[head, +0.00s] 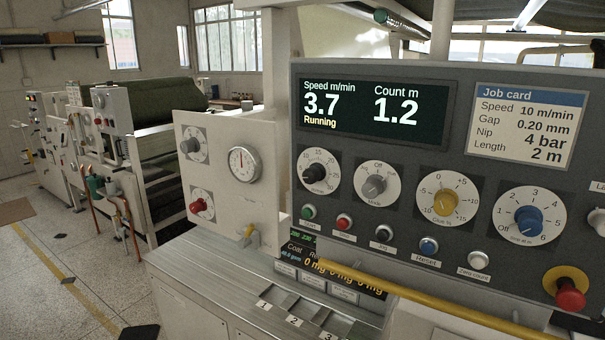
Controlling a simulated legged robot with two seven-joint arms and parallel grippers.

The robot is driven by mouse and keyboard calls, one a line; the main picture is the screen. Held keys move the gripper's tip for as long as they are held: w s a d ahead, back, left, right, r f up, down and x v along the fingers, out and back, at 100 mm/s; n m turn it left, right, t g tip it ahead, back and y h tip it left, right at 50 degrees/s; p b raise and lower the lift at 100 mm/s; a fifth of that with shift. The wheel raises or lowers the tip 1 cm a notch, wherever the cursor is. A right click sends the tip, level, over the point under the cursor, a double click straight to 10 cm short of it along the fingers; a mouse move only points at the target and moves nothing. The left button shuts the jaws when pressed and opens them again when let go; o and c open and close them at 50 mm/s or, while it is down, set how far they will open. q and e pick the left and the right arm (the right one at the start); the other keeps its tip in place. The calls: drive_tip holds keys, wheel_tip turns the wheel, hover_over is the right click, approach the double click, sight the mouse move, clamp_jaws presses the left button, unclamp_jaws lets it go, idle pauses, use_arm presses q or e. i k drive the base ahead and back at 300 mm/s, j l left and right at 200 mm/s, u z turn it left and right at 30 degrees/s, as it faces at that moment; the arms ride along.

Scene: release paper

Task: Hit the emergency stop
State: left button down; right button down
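The emergency stop is a red mushroom button (571,296) on a yellow round base, at the lower right of the grey control panel (460,82). It stands out from the panel face. A smaller red push button (344,221) sits in the row under the dials. The dark display (374,113) reads speed 3.7 m/min, count 1.2 m and "Running". Neither my left nor my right gripper shows in the head view.
A yellow bar (430,300) runs across the front below the panel. A job card (527,125) is at the panel's upper right. Dials fill the panel's middle. A white gauge box (220,165) stands at the left, with machinery behind and open floor (50,285) beyond.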

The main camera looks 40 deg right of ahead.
sight(568, 299)
drive_tip(key=z, duration=1.9)
